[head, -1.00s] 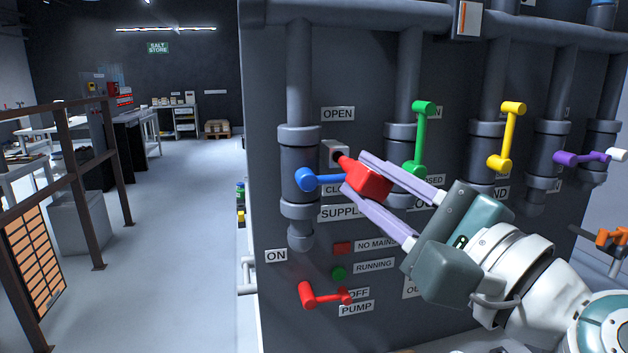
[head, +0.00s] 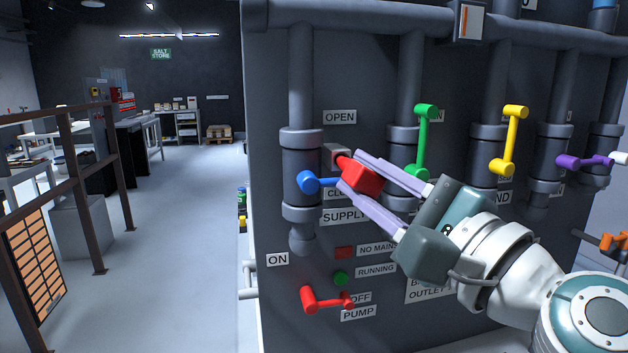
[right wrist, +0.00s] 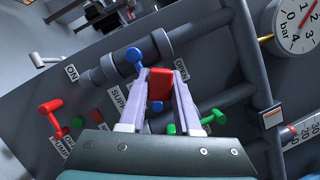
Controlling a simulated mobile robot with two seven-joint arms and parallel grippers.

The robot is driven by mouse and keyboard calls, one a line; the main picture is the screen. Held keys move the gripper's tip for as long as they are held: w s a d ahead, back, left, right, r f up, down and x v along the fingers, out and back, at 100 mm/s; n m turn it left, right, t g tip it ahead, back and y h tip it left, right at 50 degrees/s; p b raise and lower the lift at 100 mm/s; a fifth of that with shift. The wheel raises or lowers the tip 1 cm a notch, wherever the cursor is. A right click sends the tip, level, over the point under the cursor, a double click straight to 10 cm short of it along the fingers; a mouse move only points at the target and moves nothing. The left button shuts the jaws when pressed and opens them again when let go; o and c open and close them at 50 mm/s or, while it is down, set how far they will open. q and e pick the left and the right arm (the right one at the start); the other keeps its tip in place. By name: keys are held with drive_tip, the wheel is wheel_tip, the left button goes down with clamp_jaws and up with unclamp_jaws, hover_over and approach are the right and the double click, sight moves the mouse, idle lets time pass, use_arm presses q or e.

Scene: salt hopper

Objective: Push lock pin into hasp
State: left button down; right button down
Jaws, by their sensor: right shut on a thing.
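My right gripper (head: 350,168) is shut on the red block-shaped head of the lock pin (head: 363,179). The red block also sits between the fingers in the right wrist view (right wrist: 160,84). The pin's thin red shank points up and left to a small grey hasp block (head: 335,149) on the panel. The shank's tip meets the hasp in the picture; I cannot tell how deep it sits. The blue valve lever (head: 309,181) lies roughly horizontal just below the hasp, its far end hidden behind a finger and the pin. My left gripper is not in view.
The green lever (head: 423,140) stands close to the right of my gripper, with a yellow lever (head: 510,140) beyond. A red pump lever (head: 309,299) is below. Vertical pipes line the dark panel. Open floor (head: 180,240) lies to the left.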

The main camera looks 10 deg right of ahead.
drive_tip(key=shift+w, duration=0.8)
drive_tip(key=c, duration=0.5)
unclamp_jaws()
drive_tip(key=o, duration=0.5)
drive_tip(key=shift+c, duration=0.2)
drive_tip(key=shift+s, duration=0.1)
drive_tip(key=shift+v, duration=1.15)
drive_tip(key=shift+b+v, duration=0.5)
drive_tip(key=shift+v, duration=1.3)
